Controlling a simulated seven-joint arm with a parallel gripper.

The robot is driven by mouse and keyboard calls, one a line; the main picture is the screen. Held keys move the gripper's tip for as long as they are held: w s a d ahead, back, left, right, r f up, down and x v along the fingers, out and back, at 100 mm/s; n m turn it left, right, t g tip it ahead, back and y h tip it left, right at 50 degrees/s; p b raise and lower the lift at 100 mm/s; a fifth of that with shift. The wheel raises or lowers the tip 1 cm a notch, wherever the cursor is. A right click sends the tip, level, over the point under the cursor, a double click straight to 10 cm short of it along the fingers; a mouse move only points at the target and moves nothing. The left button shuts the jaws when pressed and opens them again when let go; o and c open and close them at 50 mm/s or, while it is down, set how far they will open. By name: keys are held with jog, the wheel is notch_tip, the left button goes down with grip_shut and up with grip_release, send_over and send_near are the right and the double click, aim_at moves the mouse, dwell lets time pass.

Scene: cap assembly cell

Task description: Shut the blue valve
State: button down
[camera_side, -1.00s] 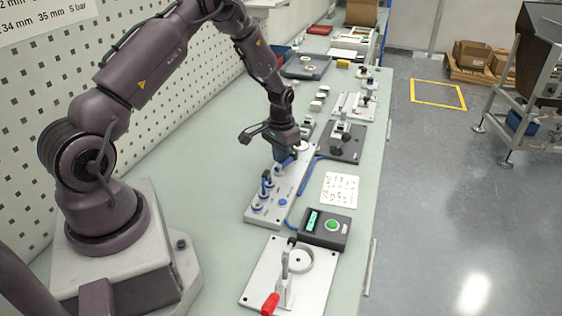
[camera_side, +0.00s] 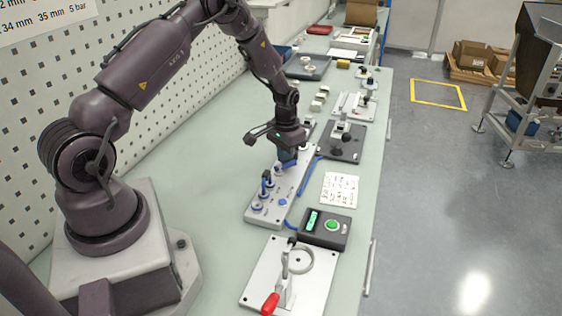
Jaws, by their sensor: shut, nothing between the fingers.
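A pale manifold plate (camera_side: 279,205) on the bench carries a row of small fittings with blue parts. A blue lever (camera_side: 266,183) stands up on its near half. Another blue handle (camera_side: 289,163) shows just under my gripper (camera_side: 288,157) at the far half. My gripper points down there with its fingers shut and empty. The fingertips are small and partly hidden, so I cannot tell whether they touch this handle. The picture does not make clear which blue part is the valve, or how far it is turned.
A dark box with a green button (camera_side: 331,225) and a plate with a red-handled clamp (camera_side: 311,272) are nearer. A blue hose (camera_side: 305,178) runs along the manifold's right side. A black fixture (camera_side: 343,145) stands to the right. The bench left of the manifold is clear.

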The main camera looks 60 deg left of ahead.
aim_at(295, 171)
jog(key=shift+w+d, duration=0.3)
jog(key=shift+d, duration=0.2)
jog(key=shift+w+d, duration=0.1)
jog(key=shift+d, duration=0.45)
jog(key=shift+w+d+r, duration=0.1)
jog(key=shift+w+d, duration=0.1)
jog(key=shift+d, duration=0.3)
notch_tip(295, 171, up, 7)
dwell(0.7)
jog(key=shift+a, duration=0.1)
